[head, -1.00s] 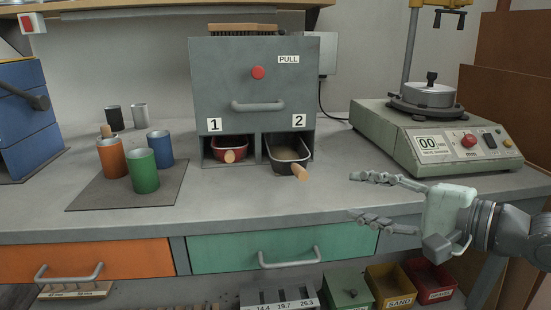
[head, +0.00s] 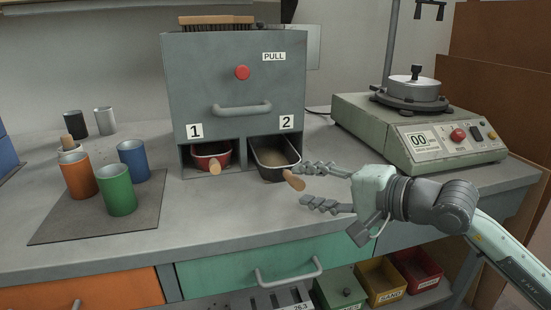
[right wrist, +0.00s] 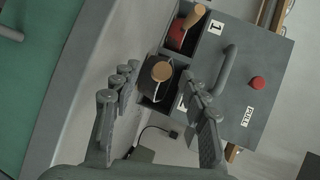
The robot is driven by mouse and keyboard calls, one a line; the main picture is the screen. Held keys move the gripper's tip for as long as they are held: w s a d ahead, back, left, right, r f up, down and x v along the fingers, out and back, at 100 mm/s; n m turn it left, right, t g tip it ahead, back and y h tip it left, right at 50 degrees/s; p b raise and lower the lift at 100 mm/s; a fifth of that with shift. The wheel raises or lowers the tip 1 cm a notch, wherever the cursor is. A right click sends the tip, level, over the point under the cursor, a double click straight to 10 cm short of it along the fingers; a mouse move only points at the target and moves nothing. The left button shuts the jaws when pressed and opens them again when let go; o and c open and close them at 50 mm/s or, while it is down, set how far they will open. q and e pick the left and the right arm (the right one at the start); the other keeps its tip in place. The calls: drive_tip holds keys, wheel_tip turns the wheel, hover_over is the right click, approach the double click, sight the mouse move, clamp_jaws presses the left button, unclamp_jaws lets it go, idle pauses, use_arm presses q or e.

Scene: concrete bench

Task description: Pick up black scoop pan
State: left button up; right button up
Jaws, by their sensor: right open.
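The black scoop pan (head: 274,158) sits in bay 2 of the grey cabinet. In the right wrist view, the handle end (right wrist: 161,71) shows beyond and between the open fingers (right wrist: 148,88). I cannot tell whether the fingers touch it. My left gripper is not in view.
A red scoop pan (head: 211,157) sits in bay 1 of the grey cabinet (head: 200,90). A sieve shaker (head: 420,130) stands at the right. Orange, green and blue cups (head: 117,190) stand on a dark mat at the left. The bench front before the cabinet is clear.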

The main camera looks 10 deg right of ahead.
sight(298, 184)
drive_tip(key=shift+x, duration=1.55)
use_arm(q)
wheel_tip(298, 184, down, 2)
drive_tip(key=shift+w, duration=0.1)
use_arm(e)
drive_tip(key=shift+r, duration=0.1)
drive_tip(key=shift+c, duration=0.5)
clamp_jaws()
drive_tip(key=shift+r, duration=0.1)
